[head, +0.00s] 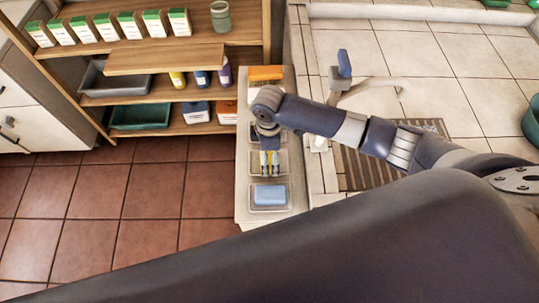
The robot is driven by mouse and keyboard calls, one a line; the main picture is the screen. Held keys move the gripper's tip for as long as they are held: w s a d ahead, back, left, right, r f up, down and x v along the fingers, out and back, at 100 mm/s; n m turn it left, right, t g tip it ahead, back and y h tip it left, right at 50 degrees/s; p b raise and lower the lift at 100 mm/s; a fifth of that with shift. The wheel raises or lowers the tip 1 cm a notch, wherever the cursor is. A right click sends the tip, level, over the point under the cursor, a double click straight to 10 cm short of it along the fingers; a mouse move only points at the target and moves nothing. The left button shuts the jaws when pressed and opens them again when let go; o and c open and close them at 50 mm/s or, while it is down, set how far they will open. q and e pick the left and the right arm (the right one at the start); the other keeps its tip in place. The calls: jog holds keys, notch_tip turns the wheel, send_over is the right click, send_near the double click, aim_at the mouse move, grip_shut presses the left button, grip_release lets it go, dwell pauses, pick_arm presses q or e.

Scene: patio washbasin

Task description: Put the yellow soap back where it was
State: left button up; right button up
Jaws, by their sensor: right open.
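My right gripper (269,157) points down over a narrow pale ledge (243,200), at a small clear dish (284,162). It is open. Yellow shows between and beside its dark fingers, low in this dish; it appears to be the yellow soap (269,164), mostly hidden by the fingers. I cannot tell whether the fingers touch it. A blue soap (270,194) lies in the dish just nearer to me. My left gripper is out of view.
An orange block (265,73) lies at the far end of the ledge. My right forearm hides part of the ledge. A tap with a blue handle (344,63) stands to the right. Wooden shelves (165,60) with boxes and bottles stand at the left, above open tiled floor (130,205).

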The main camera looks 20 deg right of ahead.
aim_at(270, 156)
notch_tip(270, 156, up, 10)
jog(key=shift+r+b, duration=0.25)
jog(key=shift+b, duration=0.15)
